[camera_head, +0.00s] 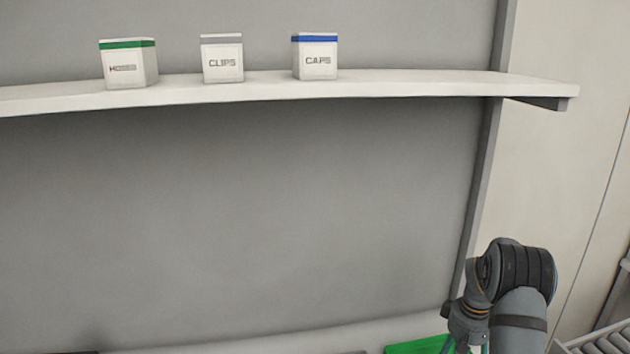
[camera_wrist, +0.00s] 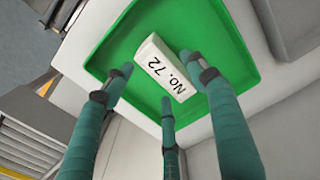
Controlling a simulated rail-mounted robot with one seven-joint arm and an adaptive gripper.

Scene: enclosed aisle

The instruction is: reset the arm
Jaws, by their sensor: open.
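My gripper (camera_wrist: 158,80) shows in the wrist view with its teal fingers spread apart. The block lies in a green tray (camera_wrist: 118,38). In the head view my arm is at the lower right, with my gripper mostly cut off by the bottom edge. A corner of the green tray (camera_head: 416,346) shows beside it.
A white shelf (camera_head: 430,84) holds a green-striped box (camera_head: 128,66), a grey-striped box marked "CLIPS" (camera_head: 222,62) and a blue-striped box marked "CAPS" (camera_head: 317,60). A roller conveyor (camera_head: 608,342) is at the lower right. A grey tray (camera_wrist: 290,25) adjoins the green one.

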